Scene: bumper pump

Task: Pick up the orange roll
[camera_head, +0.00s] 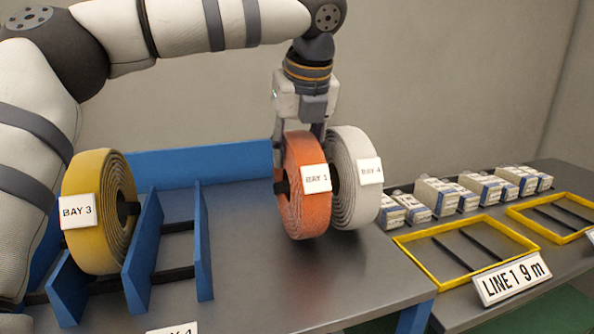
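The orange roll (307,212) is upright near the middle of the picture, with a white bay label on its right face. My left gripper (300,142) points down over it from above. Its fingers straddle the roll, one on each side face, and appear closed on it. The far finger's tip is partly hidden by the roll. A dark hub end shows at the roll's left side. I cannot tell for certain whether the roll's underside is clear of the table. My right gripper is not in view.
A white roll (356,195) labelled BAY 4 stands close on the right. A yellow roll (92,245) labelled BAY 3 sits in the blue rack (143,250). Yellow frames (420,268) and small boxes (436,196) are at right. The grey tabletop (300,290) in front is clear.

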